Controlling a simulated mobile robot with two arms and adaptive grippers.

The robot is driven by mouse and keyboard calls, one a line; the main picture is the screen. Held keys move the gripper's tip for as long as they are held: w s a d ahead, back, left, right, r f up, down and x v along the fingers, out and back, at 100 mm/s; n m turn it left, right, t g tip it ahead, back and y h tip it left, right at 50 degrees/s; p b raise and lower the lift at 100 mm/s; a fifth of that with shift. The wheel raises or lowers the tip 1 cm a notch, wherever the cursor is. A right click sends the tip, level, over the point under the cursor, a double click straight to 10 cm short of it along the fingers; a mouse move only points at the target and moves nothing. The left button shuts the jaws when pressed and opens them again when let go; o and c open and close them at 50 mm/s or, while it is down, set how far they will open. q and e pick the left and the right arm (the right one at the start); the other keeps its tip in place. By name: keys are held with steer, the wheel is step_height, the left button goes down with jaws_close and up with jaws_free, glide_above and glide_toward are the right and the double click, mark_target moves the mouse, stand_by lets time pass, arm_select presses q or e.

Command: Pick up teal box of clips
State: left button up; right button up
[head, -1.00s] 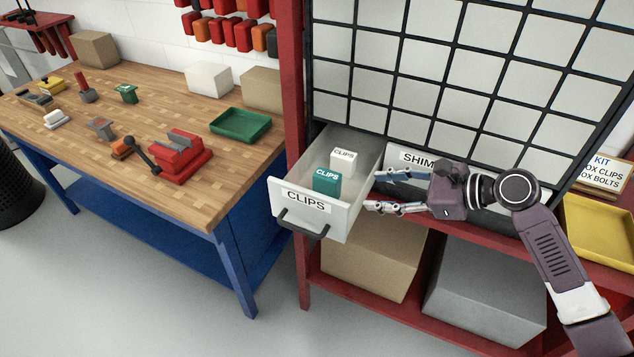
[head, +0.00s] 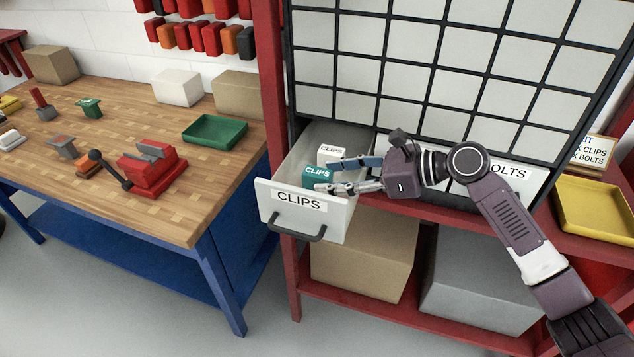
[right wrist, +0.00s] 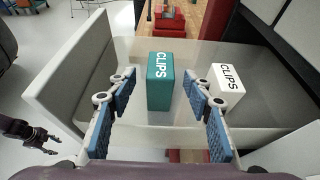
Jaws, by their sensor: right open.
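The teal box of clips (head: 316,175) stands upright in the open drawer labelled CLIPS (head: 262,200), beside a white clips box (head: 331,153). My right gripper (head: 327,176) reaches into the drawer from the right, its fingers open at the teal box and partly covering it. In the right wrist view the teal box (right wrist: 160,88) stands ahead, between the lines of the two spread fingers (right wrist: 160,92), with visible gaps on both sides. The white box (right wrist: 228,88) is close to the right finger there. My left gripper (right wrist: 38,136) shows small and dark at the left edge.
A red rack (head: 275,100) holds the drawer, with a wall of pale bins above and cardboard and grey boxes (head: 480,275) below. A yellow tray (head: 595,208) is at the right. The workbench (head: 120,135) at left carries a red vice (head: 150,172) and green tray (head: 215,131).

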mark_target(318, 178)
steer(key=p+x, duration=0.1)
steer(key=x, duration=0.3)
jaws_close()
stand_by(0.4)
